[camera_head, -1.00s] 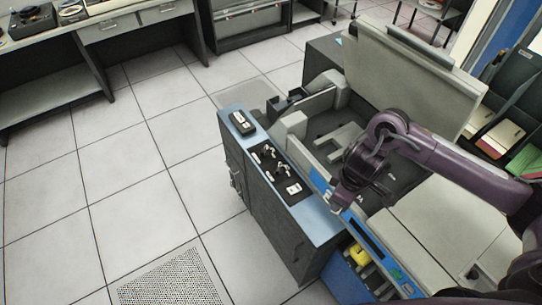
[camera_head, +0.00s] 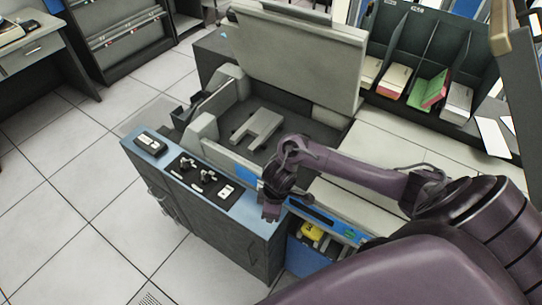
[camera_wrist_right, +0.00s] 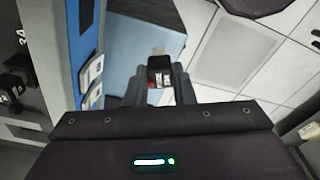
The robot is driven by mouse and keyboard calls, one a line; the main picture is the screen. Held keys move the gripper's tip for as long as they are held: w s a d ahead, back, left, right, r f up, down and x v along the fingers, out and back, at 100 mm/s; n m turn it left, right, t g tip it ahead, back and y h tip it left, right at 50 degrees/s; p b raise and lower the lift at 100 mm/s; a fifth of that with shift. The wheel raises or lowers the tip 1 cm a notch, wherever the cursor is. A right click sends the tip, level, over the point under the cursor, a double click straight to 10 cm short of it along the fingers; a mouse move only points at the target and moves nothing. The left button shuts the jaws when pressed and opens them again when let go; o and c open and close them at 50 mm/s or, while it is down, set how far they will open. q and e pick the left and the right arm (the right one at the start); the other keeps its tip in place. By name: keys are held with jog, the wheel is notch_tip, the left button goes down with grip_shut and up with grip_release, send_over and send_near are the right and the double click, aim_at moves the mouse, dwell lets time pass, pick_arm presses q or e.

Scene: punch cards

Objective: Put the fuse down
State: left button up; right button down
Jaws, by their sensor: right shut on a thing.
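The fuse (camera_wrist_right: 160,74) is a small dark block with a red and white mark and a pale tip, seen in the right wrist view. My right gripper (camera_wrist_right: 160,92) is shut on it. In the head view my right gripper (camera_head: 271,210) hangs over the near right end of the blue console top (camera_head: 243,222), and the fuse cannot be made out. In the wrist view the fuse appears against the blue top (camera_wrist_right: 130,40); the gap below it cannot be told. My left gripper is not in view.
Black switch panels (camera_head: 207,180) and a small dark box (camera_head: 150,143) occupy the console top's left and middle. The open machine (camera_head: 300,60) with its raised grey lid stands behind. A yellow item (camera_head: 312,231) sits in the blue-fronted bay at right. The near console end is bare.

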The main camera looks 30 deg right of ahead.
jog(key=shift+f, duration=2.25)
jog(key=shift+f+b, duration=0.2)
jog(key=shift+b, duration=0.15)
jog(key=c, duration=1.2)
grip_release()
jog(key=shift+c, duration=0.2)
jog(key=shift+r, duration=0.1)
notch_tip(320, 180, up, 12)
jog(key=p, duration=0.2)
jog(key=shift+s+d, duration=0.45)
